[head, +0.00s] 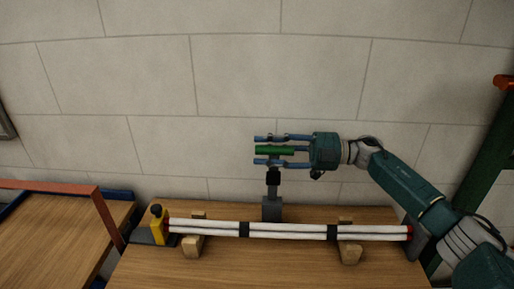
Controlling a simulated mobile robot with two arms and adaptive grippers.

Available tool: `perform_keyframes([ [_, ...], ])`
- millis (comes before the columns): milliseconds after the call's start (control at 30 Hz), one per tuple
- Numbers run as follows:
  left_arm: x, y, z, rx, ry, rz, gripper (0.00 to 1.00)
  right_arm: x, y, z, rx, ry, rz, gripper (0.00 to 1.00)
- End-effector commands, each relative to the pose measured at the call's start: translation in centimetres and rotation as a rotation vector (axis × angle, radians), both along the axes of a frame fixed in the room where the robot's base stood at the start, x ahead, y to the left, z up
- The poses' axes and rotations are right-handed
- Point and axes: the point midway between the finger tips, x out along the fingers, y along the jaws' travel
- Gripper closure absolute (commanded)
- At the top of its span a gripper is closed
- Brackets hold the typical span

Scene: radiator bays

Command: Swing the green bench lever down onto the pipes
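The green bench lever (275,151) is a horizontal green bar on top of an upright dark post. The post rises from a grey block (272,210) behind the pipes, so the lever is raised well above them. My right gripper (262,150) reaches in from the right with its blue fingers above and below the green bar. Small gaps show between bar and fingers, so it looks open around the lever. The white pipes (290,231) lie side by side along the bench, with dark bands around them. My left gripper is out of view.
The pipes rest on wooden blocks (350,254) on the wooden bench (280,272). A yellow clamp with a black knob (158,226) stands at their left end, a dark grey stop (419,241) at the right. An orange-railed second table (50,235) is at left. A wall stands behind.

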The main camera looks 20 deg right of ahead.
Motion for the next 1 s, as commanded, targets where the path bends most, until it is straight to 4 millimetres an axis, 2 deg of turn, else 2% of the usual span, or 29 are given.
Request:
perform_keyframes([
  [100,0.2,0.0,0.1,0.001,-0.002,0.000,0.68,0.6,1.3,0.0,0.001,0.000,0.002,0.61],
  [200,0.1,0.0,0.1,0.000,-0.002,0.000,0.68,0.9,1.9,0.0,-0.001,-0.001,0.001,0.61],
  [500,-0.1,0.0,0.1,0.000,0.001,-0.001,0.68,1.0,2.1,0.0,-0.001,0.000,0.001,0.61],
  [567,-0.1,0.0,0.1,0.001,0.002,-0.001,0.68,1.0,2.0,0.0,-0.001,0.000,0.001,0.71],
  [700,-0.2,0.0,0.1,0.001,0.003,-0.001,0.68,1.0,2.0,0.0,0.000,0.000,0.000,0.99],
  [1000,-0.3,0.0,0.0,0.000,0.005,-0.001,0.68,0.8,2.1,0.0,-0.003,-0.005,0.001,1.00],
])
